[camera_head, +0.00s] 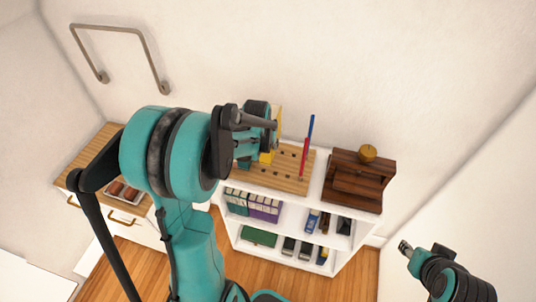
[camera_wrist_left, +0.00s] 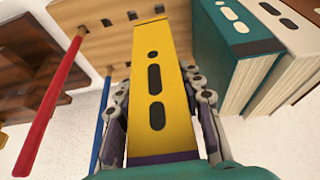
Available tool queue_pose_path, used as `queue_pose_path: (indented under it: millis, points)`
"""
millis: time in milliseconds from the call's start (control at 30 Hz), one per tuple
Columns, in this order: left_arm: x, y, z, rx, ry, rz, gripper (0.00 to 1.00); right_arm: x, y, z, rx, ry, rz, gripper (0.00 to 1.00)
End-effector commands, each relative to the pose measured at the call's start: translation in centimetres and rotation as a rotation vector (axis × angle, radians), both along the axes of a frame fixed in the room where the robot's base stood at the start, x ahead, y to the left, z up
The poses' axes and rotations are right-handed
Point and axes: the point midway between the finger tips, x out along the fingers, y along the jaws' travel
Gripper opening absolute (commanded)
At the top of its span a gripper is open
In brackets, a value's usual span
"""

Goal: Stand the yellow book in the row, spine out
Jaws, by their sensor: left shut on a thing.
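The yellow book (camera_wrist_left: 160,85) is between the two fingers of my left gripper (camera_wrist_left: 163,112) in the left wrist view. Its narrow face with black marks faces that camera. A red rod (camera_head: 304,160) and a blue rod (camera_head: 311,128) rise from the board. My right gripper (camera_head: 404,247) is away at the lower right.
The board lies on a white shelf unit (camera_head: 345,222) with several books on lower shelves. A dark wooden stand (camera_head: 352,180) with a round knob is to the right. A wooden-topped cabinet (camera_head: 92,160) with a tray (camera_head: 123,190) is at left.

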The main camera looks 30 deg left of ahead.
Motion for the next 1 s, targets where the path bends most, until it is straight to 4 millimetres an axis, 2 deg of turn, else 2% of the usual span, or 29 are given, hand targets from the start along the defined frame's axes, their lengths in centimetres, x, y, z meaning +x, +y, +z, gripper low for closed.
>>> queue_pose_path:
  millis: [100, 267, 500, 967, 1000]
  points:
    - [0.1, 0.0, -2.0, 0.0, -0.002, 0.0, 0.0, 0.0, 0.0, -0.4, 0.0, 0.0, 0.0, 0.4]
    - [0.1, 0.0, -3.3, 0.0, -0.002, 0.0, 0.0, 0.0, 0.0, -0.5, 0.0, 0.0, 0.0, 0.4]
    - [0.1, 0.0, -6.3, 0.0, -0.002, 0.0, 0.0, 0.0, 0.0, -1.1, 0.0, 0.0, 0.0, 0.4]
    - [0.1, 0.0, -7.1, 0.0, -0.002, 0.0, 0.0, 0.0, 0.0, -1.5, 0.0, 0.0, 0.0, 0.4]
    - [0.1, 0.0, -7.1, 0.0, -0.001, 0.0, 0.42, 0.0, 0.0, -1.4, 0.0, 0.0, 0.0, 0.4]
